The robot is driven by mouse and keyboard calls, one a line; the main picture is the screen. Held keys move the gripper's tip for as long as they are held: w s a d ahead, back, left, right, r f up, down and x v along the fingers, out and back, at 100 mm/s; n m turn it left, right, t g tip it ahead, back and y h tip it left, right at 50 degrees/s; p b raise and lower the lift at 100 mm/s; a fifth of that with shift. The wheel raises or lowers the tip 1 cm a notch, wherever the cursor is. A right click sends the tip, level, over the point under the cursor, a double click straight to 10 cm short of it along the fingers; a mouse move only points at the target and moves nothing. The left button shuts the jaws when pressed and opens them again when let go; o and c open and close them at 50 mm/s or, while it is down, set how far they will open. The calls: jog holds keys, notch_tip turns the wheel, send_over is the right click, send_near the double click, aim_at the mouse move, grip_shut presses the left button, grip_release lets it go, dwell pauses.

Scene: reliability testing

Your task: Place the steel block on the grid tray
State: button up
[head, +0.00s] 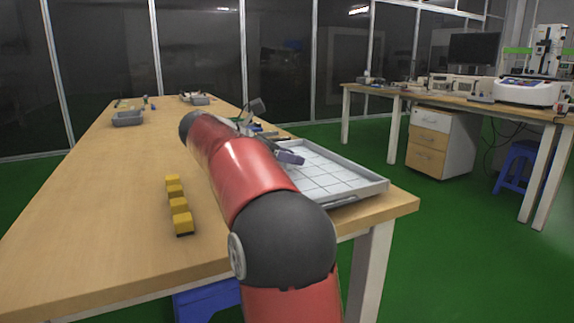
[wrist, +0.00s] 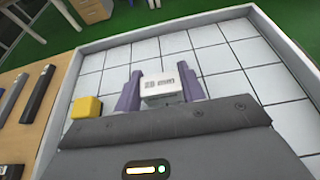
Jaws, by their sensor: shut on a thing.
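The steel block (wrist: 160,88) is a pale block with dark "mm" lettering on its face. In the wrist view it sits between the two purple fingers of my gripper (wrist: 160,71), which is shut on it. The grid tray (wrist: 230,58) is white with dark grid lines and a raised rim, and lies below the block. Whether the block touches the tray floor is unclear. In the head view the tray (head: 335,178) is on the near right of the wooden table. My arm hides its left part, and a purple finger (head: 291,158) shows over it.
A yellow block (wrist: 86,106) is inside the tray's left wall, left of my gripper. A row of yellow blocks (head: 179,206) stands on the table left of my arm. Dark bars (wrist: 38,95) lie beside the tray. A grey bin (head: 128,119) stands farther back.

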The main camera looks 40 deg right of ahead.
jog(key=shift+f, duration=0.65)
jog(key=shift+f, duration=0.15)
jog(key=o, duration=1.2)
